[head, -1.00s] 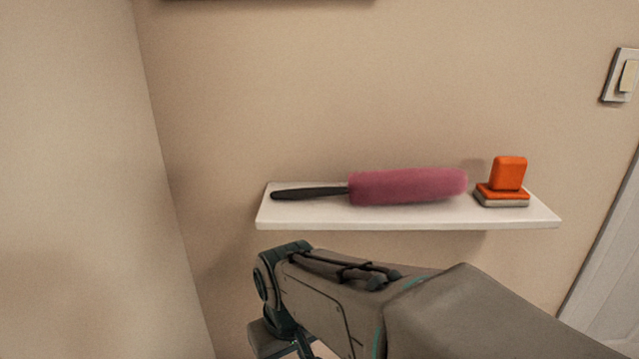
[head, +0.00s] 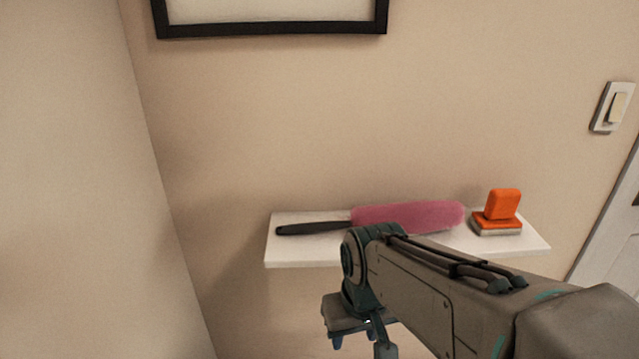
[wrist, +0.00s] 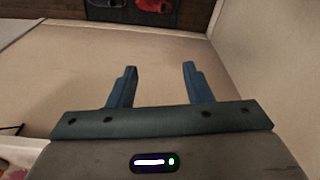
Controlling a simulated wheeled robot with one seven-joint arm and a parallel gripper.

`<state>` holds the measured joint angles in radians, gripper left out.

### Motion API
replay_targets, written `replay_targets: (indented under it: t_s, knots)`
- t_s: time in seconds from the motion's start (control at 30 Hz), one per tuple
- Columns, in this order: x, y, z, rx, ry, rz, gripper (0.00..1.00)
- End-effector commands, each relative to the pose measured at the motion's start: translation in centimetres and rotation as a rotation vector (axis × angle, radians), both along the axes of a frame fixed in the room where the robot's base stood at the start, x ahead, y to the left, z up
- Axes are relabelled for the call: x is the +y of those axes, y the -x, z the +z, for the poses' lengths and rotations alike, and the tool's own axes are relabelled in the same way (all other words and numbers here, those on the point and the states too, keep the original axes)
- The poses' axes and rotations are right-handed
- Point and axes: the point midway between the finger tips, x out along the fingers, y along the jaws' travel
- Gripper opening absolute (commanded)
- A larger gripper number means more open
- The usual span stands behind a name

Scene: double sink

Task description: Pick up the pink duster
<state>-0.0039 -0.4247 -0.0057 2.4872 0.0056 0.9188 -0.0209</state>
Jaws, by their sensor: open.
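The pink duster (head: 408,214) lies on a white wall shelf (head: 300,252) in the head view. Its dark handle (head: 312,228) points left and its fluffy head points right. My arm hides part of the shelf front and the lower edge of the duster's head. My gripper (head: 352,335) hangs lower in the picture than the shelf, apart from the duster. In the wrist view my gripper (wrist: 159,69) shows two blue fingers spread apart with nothing between them. The duster cannot be made out in that view.
An orange block-shaped object (head: 499,212) stands at the shelf's right end. A side wall (head: 70,200) is on the left. A framed picture (head: 270,30), a light switch (head: 612,107) and a door edge (head: 610,240) are around. The wrist view's top shows dark and red things (wrist: 158,6).

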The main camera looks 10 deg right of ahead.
Motion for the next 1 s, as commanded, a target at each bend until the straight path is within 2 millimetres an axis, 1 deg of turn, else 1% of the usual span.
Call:
replay_targets:
  t_s: [0.03,0.17,0.27,0.33,0.4,0.47,0.5,0.57,0.6,0.67,0.7,0.8,0.9,1.0]
  knots:
    - [0.1,-0.2,3.2,-0.002,0.001,0.008,0.45]
    - [0.2,-0.9,7.2,-0.004,0.009,0.046,0.45]
    - [0.3,-2.0,10.4,-0.001,0.023,0.104,0.45]
    - [0.3,-3.5,12.9,0.008,0.041,0.178,0.45]
    - [0.4,-6.0,14.9,0.026,0.067,0.302,0.45]
    - [0.5,-8.0,15.7,0.042,0.086,0.409,0.45]
    - [0.5,-9.4,16.2,0.052,0.097,0.48,0.45]
    - [0.5,-11.5,16.8,0.069,0.11,0.59,0.45]
    - [0.5,-12.9,17.2,0.078,0.117,0.664,0.45]
    - [0.5,-15.1,17.8,0.095,0.125,0.783,0.45]
    - [0.4,-16.6,18.1,0.104,0.128,0.859,0.45]
    - [0.3,-19.8,18.7,0.121,0.128,1.04,0.45]
    - [0.1,-22.3,19.1,0.129,0.123,1.183,0.45]
    - [-0.1,-23.9,19.2,0.131,0.118,1.281,0.45]
